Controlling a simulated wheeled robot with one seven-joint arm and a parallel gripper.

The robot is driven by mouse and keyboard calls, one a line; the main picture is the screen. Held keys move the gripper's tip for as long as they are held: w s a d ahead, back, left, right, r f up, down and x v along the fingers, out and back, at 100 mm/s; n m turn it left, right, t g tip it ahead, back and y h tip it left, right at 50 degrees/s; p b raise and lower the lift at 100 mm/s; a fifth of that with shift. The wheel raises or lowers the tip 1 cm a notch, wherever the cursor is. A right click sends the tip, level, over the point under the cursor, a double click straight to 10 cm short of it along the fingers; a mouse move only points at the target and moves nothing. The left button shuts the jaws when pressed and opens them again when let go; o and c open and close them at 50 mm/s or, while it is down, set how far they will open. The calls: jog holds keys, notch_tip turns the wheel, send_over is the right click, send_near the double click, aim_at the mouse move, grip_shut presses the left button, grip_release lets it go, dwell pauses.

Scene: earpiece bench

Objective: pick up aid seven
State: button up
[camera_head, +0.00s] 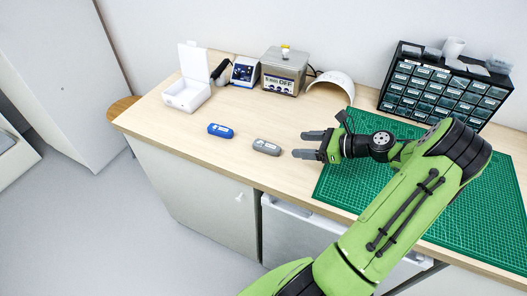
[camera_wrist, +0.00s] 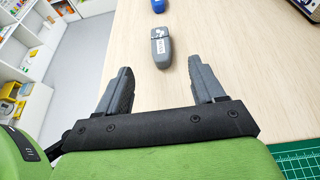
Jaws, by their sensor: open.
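A grey earpiece (camera_head: 267,147) lies on the wooden bench, left of my gripper (camera_head: 303,145) and a short gap from its fingertips. In the wrist view the grey earpiece (camera_wrist: 161,47) lies ahead of the fingers, with a small white label whose text I cannot read for certain. A blue earpiece (camera_head: 220,131) lies further left on the bench; its end shows at the top of the wrist view (camera_wrist: 158,5). My gripper is open and empty, its two fingers (camera_wrist: 163,85) apart and pointing toward the grey earpiece. I cannot tell which earpiece is aid seven.
An open white box (camera_head: 187,95), a small blue-fronted device (camera_head: 244,71), a metal unit (camera_head: 284,72) and a white dome (camera_head: 334,85) stand along the back. A drawer cabinet (camera_head: 440,88) is behind the green mat (camera_head: 340,183). Bench around the earpieces is clear.

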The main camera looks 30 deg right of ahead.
jog(key=b, duration=0.1)
send_near(267, 145)
jog(key=x, duration=0.3)
jog(key=shift+w+a, duration=0.1)
jog(key=shift+w, duration=0.1)
jog(key=b+x, duration=0.2)
jog(key=x, duration=0.2)
jog(key=shift+a+f, duration=0.1)
jog(key=shift+f, duration=0.2)
jog(key=shift+w+a, duration=0.2)
jog(key=shift+w, duration=0.25)
jog(key=shift+c, duration=0.6)
jog(key=c, duration=1)
